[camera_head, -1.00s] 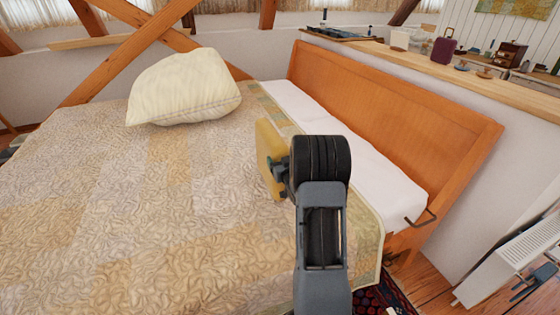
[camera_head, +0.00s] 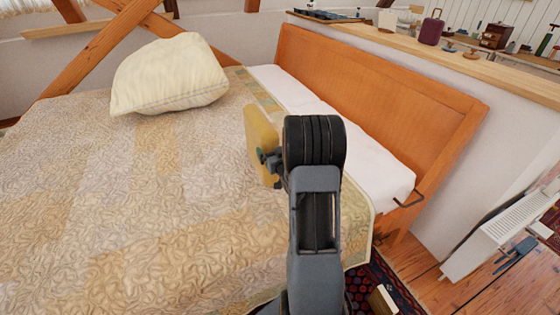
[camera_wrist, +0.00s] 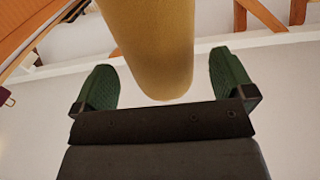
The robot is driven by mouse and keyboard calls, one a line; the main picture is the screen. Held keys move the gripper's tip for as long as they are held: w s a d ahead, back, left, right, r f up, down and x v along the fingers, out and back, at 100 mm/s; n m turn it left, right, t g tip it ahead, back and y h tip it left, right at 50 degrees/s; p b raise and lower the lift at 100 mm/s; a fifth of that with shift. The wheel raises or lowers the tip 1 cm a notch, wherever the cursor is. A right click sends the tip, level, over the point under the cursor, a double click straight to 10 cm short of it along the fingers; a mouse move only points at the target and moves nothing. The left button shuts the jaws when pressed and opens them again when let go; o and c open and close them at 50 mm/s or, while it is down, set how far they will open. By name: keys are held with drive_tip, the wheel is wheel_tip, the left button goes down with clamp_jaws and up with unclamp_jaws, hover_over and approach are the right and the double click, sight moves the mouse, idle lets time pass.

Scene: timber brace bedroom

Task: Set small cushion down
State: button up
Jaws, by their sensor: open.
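A small yellow cushion (camera_head: 260,138) stands on edge at my gripper, over the bed near its headboard side. In the wrist view the cushion (camera_wrist: 155,45) reaches down between the two green fingers, with a visible gap on each side. My gripper (camera_wrist: 165,82) is open around it and does not seem to touch it with either finger. In the head view my gripper (camera_head: 268,160) is mostly hidden behind my wrist. I cannot tell whether the cushion's lower edge rests on the bed.
The bed (camera_head: 130,210) has a patterned quilt, with free room at left and front. A cream pillow (camera_head: 172,75) lies farther back. A white sheet strip (camera_head: 370,165) runs along the wooden headboard (camera_head: 380,95). A shelf with small objects and a radiator (camera_head: 500,240) stand at right.

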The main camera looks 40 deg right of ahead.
drive_tip(key=v, duration=0.8)
drive_tip(key=s+a+r+n+g+y, duration=0.1)
drive_tip(key=s+a+r+g, duration=0.15)
drive_tip(key=a+g, duration=0.45)
drive_tip(key=s+a+r+n+g+y, duration=0.1)
drive_tip(key=s+a+g+y, duration=0.2)
drive_tip(key=a, duration=0.8)
drive_tip(key=s+a+r+g, duration=0.1)
drive_tip(key=s+a+g, duration=0.3)
drive_tip(key=s, duration=0.5)
drive_tip(key=a, duration=0.2)
drive_tip(key=shift+s+a+n+y, duration=0.3)
drive_tip(key=shift+s+a+n, duration=0.1)
drive_tip(key=shift+r, duration=0.2)
